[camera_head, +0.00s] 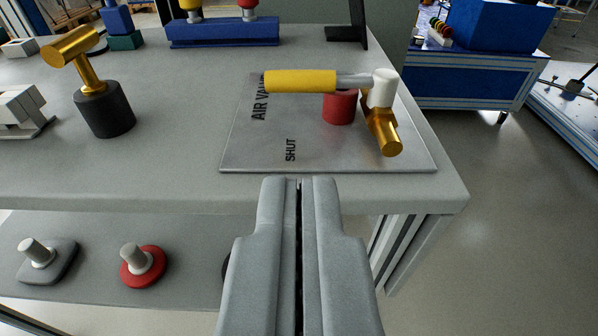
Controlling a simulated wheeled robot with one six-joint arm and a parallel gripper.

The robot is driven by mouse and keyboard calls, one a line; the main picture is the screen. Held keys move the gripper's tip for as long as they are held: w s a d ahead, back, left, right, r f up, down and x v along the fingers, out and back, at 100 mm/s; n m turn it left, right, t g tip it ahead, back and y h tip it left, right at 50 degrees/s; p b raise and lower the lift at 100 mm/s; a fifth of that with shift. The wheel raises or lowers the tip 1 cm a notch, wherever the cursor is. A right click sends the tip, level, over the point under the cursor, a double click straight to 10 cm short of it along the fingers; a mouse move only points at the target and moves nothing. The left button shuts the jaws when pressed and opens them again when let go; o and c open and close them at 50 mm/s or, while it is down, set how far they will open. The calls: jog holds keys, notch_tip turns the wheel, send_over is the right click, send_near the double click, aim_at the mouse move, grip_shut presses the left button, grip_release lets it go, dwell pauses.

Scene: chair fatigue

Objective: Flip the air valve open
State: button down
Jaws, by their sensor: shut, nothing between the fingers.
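The air valve stands on a grey metal plate (250,150) near the bench's right front corner. The plate carries the words "SHUT" and "AIR VA...", the latter partly covered by the handle. The valve's yellow handle (300,81) points left from a white pivot cap (383,88). A brass fitting (382,125) sits below the cap, and a red cylinder (341,107) is behind it. My gripper (300,182) is shut and empty, with its tips just in front of the plate's near edge, below the handle in the picture. No contact with the valve shows.
A brass T-shaped piece on a black base (103,109) stands to the left on the bench. A blue block with knobs (223,30) is at the back. A lower shelf holds a red disc with a knob (143,266) and a grey one (49,262). Open floor lies right.

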aim_at(299, 86)
jog(key=w, duration=0.4)
jog(key=w+f, duration=0.1)
jog(key=w, duration=0.3)
jog(key=w+f, duration=0.1)
jog(key=w, duration=0.3)
jog(key=shift+w+f, duration=0.25)
